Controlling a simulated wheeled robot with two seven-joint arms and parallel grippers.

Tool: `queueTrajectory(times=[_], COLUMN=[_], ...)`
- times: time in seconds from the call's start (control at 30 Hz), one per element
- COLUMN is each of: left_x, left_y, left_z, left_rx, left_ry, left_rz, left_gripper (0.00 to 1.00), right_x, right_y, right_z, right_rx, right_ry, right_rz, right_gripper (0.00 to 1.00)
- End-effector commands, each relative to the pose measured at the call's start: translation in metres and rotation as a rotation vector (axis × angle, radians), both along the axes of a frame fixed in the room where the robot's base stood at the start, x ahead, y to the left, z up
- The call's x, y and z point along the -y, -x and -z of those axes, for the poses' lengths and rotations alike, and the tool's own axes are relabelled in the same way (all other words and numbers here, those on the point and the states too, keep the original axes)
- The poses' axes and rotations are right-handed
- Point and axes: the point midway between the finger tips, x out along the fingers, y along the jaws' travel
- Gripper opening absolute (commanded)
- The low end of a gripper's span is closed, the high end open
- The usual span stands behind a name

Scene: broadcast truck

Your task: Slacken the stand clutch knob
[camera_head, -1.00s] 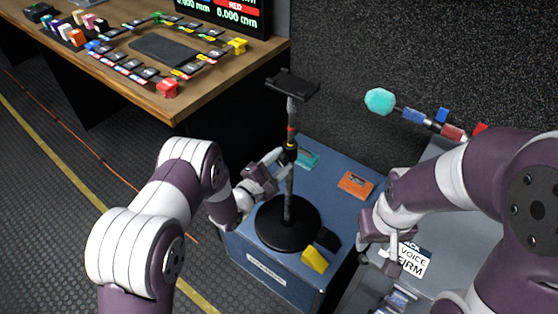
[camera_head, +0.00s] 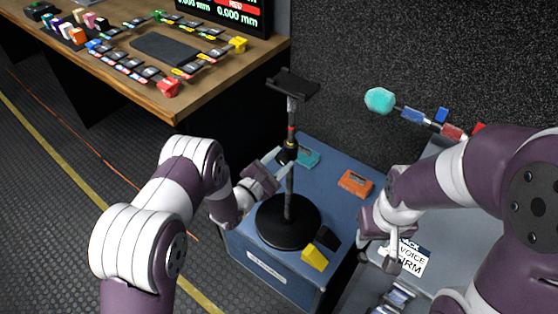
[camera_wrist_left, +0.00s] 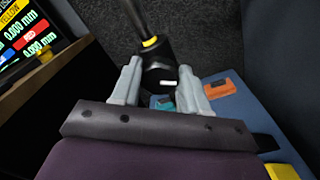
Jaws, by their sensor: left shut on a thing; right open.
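A black stand rises from a round base (camera_head: 288,222) on a blue case, with a flat plate (camera_head: 292,83) on top of its pole. Its dark clutch knob (camera_head: 287,154) sits on the pole below a yellow ring. In the left wrist view the knob (camera_wrist_left: 160,72), with a white mark on it, lies between the two fingertips. My left gripper (camera_head: 281,162) is shut on the knob from the left side. The finger contact is partly hidden in the head view. My right gripper (camera_head: 390,262) is open and empty, over the grey surface at right.
The blue case (camera_head: 265,268) also carries a teal box (camera_head: 307,158), an orange box (camera_head: 355,183) and a yellow-and-black item (camera_head: 315,256). A wooden desk (camera_head: 135,90) stands at back left. A teal-tipped rod (camera_head: 380,100) is at right.

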Motion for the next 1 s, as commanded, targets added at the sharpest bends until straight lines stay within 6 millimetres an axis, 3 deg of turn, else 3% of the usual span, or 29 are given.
queueTrajectory(times=[0.13,0.17,0.2,0.23,0.57,1.0], left_x=[0.000,0.000,0.000,0.000,-0.004,-0.066], left_y=[0.001,0.001,0.001,0.001,0.005,0.089], left_z=[0.002,0.002,0.002,0.002,0.001,0.001], left_rx=[-0.005,-0.005,-0.004,-0.004,-0.002,-0.005], left_ry=[-0.002,-0.002,-0.002,-0.002,-0.002,-0.001], left_rz=[0.000,0.000,-0.001,-0.001,-0.001,-0.003], left_gripper=[0.14,0.54,0.67,0.70,0.70,0.70], right_x=[0.000,0.000,0.000,0.000,0.000,0.000], right_y=[0.000,0.000,0.000,0.000,0.000,0.000], right_z=[0.000,0.000,0.000,0.000,0.000,-0.003], right_rx=[0.000,0.000,0.000,0.000,0.000,0.000], right_ry=[0.000,0.000,0.000,0.000,0.000,0.000], right_rz=[0.000,0.000,0.000,0.000,0.000,0.000], right_gripper=[0.43,0.43,0.43,0.43,0.43,0.43])
